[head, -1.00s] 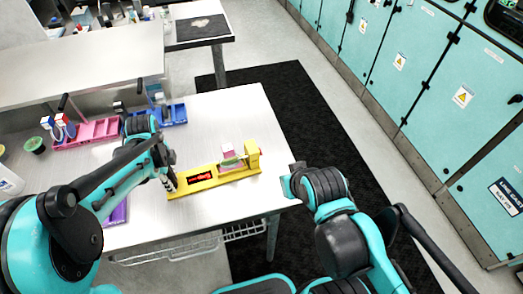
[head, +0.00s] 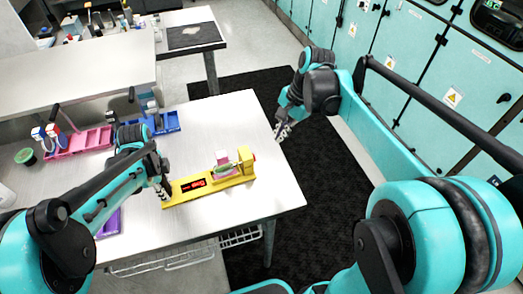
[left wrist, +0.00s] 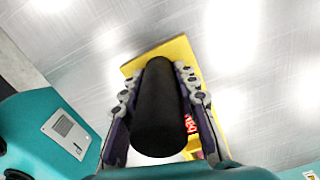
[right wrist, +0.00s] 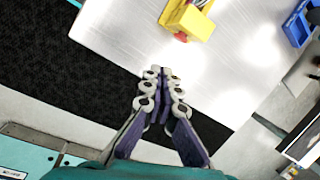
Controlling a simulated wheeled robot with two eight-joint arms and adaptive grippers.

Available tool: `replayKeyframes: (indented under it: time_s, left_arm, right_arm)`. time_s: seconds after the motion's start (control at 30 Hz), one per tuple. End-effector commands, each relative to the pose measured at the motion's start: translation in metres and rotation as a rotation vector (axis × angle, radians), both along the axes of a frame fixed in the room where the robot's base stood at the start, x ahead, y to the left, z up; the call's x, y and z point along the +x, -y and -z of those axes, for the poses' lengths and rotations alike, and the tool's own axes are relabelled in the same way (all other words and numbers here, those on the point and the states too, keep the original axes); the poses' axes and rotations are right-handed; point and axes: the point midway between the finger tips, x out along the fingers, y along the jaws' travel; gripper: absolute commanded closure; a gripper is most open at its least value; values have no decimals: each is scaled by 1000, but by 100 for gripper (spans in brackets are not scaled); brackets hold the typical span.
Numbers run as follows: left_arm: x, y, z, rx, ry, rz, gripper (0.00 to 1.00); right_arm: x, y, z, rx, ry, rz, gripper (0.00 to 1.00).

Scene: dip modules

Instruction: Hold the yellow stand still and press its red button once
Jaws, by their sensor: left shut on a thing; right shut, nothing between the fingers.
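The yellow stand (head: 208,188) lies on the white table with a red display (head: 194,189) on its base and a yellow block (head: 245,160) at its right end. My left gripper (head: 164,188) is shut around a black upright handle at the stand's left end. In the left wrist view the black handle (left wrist: 160,110) sits between both fingers. The red button (right wrist: 181,37) shows in the right wrist view on the outer face of the yellow block (right wrist: 190,18). My right gripper (right wrist: 159,75) is shut and empty, beyond the table's right edge and apart from the button.
A pink and a white block (head: 222,160) sit on the stand beside the yellow block. A pink tray (head: 85,142) and a blue tray (head: 165,124) stand at the back left. The table right of the stand is bare. Teal cabinets (head: 425,75) line the right side.

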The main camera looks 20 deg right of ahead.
Motion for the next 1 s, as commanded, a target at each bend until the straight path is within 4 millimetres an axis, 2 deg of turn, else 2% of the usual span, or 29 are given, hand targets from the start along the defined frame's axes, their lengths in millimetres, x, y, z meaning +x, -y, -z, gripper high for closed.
replayKeyframes:
  time_s: [0.1, 0.3, 0.8, 1.0]
  left_arm:
    - [0, 0, 0, 0, 0, -1, 96]
    - [0, 0, 0, 0, 1, 0, 96]
    - [0, 0, 0, 0, 1, 0, 96]
    - [0, 0, 0, 0, 0, 0, 96]
  right_arm:
    - [22, 14, 4, 64, -96, 130, 100]
    - [39, 28, 11, 125, -205, 265, 100]
    - [43, 31, 14, 141, -236, 301, 100]
    - [42, 23, 32, 141, -235, 298, 100]
